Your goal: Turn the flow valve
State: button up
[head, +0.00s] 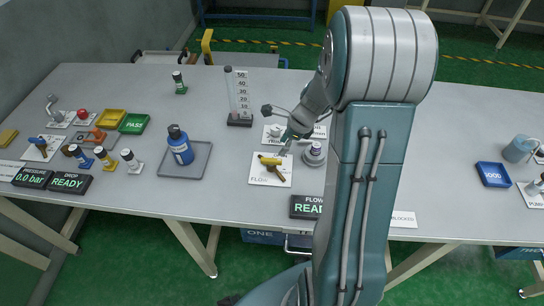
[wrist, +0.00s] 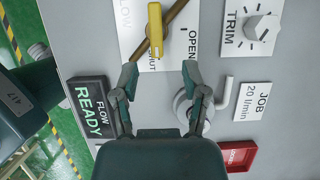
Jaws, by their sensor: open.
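The flow valve has a yellow lever handle (head: 270,160) on a white plate (head: 259,177) marked FLOW, with a brass-coloured pipe under it. In the wrist view the yellow handle (wrist: 155,30) points along the picture's vertical, and the brass pipe (wrist: 174,13) crosses it slantwise. The plate (wrist: 177,62) carries the words OPEN and SHUT. My gripper (wrist: 160,74) is open and empty, its two fingertips spread on either side of the handle's line and short of it. In the head view my gripper (head: 284,148) is just beside the valve, partly hidden by my arm.
A black FLOW READY display (wrist: 90,104) is beside the plate. A TRIM knob (wrist: 262,27), a JOB 20 l/min card (wrist: 252,101) and a grey round fitting with a bent pipe (wrist: 185,103) are close by. A blue bottle (head: 180,146) stands on a grey tray (head: 200,170) to the left.

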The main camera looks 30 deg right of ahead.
aim_at(271, 159)
jog(key=x, duration=0.3)
jog(key=a+x, duration=0.1)
jog(key=x, duration=0.3)
jog(key=shift+d, duration=0.25)
jog(key=shift+a, duration=0.15)
grip_shut()
